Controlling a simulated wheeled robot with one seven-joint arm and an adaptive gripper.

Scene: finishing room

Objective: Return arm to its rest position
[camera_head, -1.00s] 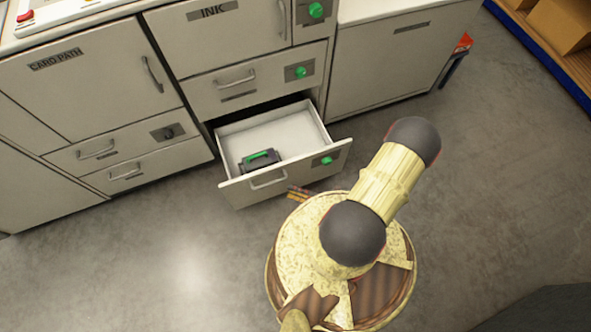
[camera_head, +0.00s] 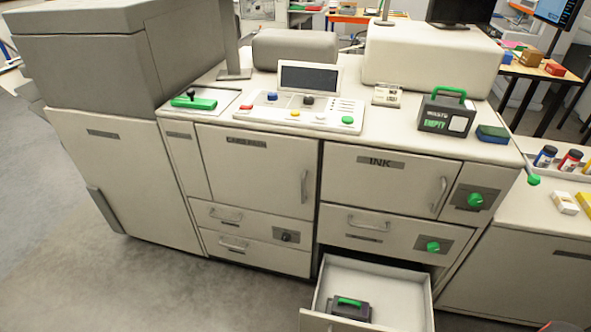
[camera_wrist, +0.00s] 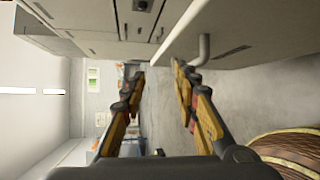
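My gripper (camera_wrist: 155,88) shows in the wrist view with its two orange-and-black fingers spread apart and nothing between them. The wrist view is turned sideways, with pale cabinet fronts (camera_wrist: 255,25) along its top and grey floor beyond the right finger. A panel with a handle (camera_wrist: 203,50) lies close past the right fingertip; I cannot tell whether they touch. In the head view the gripper is out of sight.
In the head view a lower drawer (camera_head: 385,275) stands open, holding a dark box with a green handle (camera_head: 348,308). A dark box marked EMPTY (camera_head: 445,112) stands on the machine top. Clear floor (camera_head: 60,250) lies at the left.

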